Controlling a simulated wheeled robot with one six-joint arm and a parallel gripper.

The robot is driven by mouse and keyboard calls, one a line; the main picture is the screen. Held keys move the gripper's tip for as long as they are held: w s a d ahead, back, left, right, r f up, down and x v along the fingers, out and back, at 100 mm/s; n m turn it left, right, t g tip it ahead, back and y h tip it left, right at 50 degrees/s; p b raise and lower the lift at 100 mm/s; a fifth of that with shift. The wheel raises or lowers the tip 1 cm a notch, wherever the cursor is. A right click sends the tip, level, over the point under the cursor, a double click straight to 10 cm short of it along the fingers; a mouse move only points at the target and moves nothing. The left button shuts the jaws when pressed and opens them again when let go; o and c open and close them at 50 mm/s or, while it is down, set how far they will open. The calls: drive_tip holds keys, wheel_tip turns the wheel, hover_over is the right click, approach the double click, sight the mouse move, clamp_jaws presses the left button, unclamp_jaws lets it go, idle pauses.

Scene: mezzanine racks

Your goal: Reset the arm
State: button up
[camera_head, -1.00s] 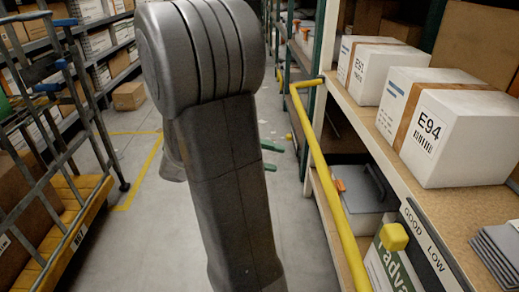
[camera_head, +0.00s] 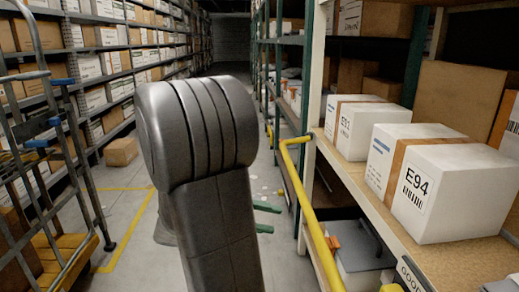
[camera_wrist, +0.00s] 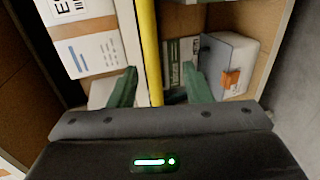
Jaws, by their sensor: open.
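My arm fills the middle of the head view, with its thick grey links in front of the aisle. In the wrist view my gripper (camera_wrist: 160,88) shows two green fingers spread apart, with nothing held between them. A yellow rail (camera_wrist: 148,45) runs through the picture behind the gap between the fingers; I cannot tell how far off it is. In the head view green finger parts show just right of my arm.
Right of my arm, a shelf bears white boxes, one marked E94 (camera_head: 452,190). The yellow rail (camera_head: 312,217) runs along its front. A ladder cart (camera_head: 62,160) stands at left. A carton (camera_head: 121,151) lies on the aisle floor (camera_head: 112,225), which is otherwise largely clear.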

drive_tip(key=b+x, duration=0.2)
drive_tip(key=x, duration=0.5)
drive_tip(key=shift+d, duration=0.25)
